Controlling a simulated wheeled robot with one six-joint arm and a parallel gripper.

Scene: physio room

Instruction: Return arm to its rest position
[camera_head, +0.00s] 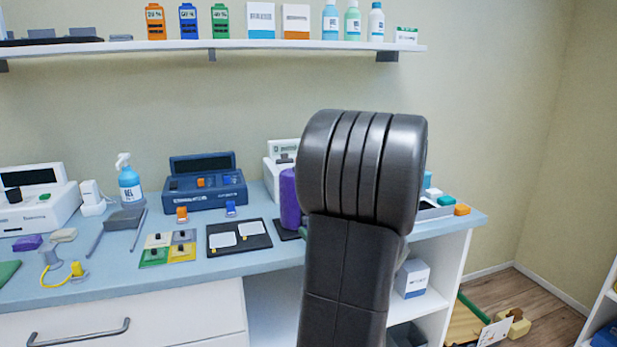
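My arm shows as a large dark grey link with a rounded, ribbed joint at its top, standing up in front of the right part of the counter (190,268). My gripper cannot be seen; it is either hidden behind this link or outside the view. The arm covers part of the counter and some of the things on it. I cannot tell whether anything is held.
On the counter stand a blue device (204,190), a spray bottle (130,188), a purple cylinder (289,200) partly behind my arm and a black tray (222,246). A wall shelf (240,44) holds bottles and boxes. Floor at right (545,300) is partly clear.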

